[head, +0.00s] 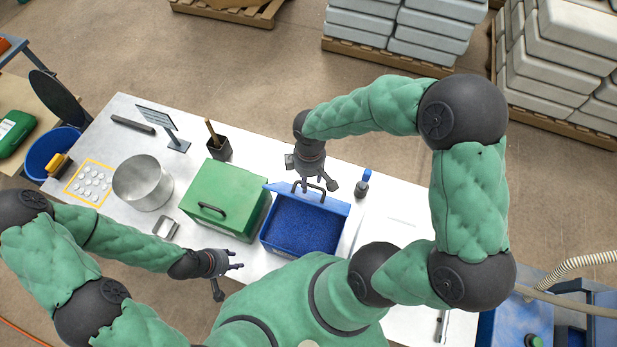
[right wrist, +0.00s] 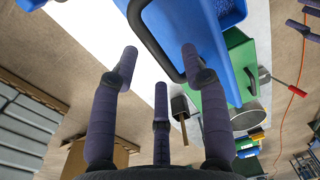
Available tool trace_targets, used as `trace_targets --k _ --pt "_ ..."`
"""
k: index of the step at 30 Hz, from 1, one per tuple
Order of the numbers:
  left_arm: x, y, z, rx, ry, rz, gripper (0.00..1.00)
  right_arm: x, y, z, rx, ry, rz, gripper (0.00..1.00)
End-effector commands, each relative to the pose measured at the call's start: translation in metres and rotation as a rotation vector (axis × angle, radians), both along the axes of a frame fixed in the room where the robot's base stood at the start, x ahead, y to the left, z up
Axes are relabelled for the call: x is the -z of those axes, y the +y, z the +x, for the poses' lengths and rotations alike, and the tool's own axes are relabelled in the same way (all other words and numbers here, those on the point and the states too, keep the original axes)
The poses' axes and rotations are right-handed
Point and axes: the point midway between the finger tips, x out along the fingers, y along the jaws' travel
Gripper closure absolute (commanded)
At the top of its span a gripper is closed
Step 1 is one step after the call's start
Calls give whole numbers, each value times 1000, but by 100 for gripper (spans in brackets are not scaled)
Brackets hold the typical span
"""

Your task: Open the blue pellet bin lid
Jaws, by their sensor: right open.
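The blue pellet bin (head: 270,241) stands on the white table, filled with blue pellets (head: 303,224). Its blue lid (head: 333,204) is raised along the far side, leaving the pellets exposed. The lid's dark handle (head: 299,185) is at the far side. My right gripper (head: 316,186) is open at the lid's far side, beside the handle. In the right wrist view its fingers are spread, and the handle (right wrist: 150,38) and lid (right wrist: 206,45) lie just beyond them; I cannot tell whether they touch. My left gripper (head: 230,276) is open and empty, near the table's front edge.
A green box (head: 222,190) with a handle stands just left of the bin. A metal pot (head: 142,183), a black cup (head: 218,149) and a small stand (head: 165,125) are further left. A blue-capped bottle (head: 363,185) is right of the bin.

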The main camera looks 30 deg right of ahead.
Motion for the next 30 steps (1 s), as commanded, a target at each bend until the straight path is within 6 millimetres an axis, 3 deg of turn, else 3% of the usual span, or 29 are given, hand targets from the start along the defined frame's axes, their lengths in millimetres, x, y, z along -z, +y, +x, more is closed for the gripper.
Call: trace_targets --k 10,15,30 --pt "0 0 0 0 0 0 60 3 0 0 1 -1 1 54" --pt "0 0 0 0 0 0 60 3 0 0 1 -1 1 100" --pt "-8 0 0 0 0 0 60 0 -7 6 5 29 32 100"
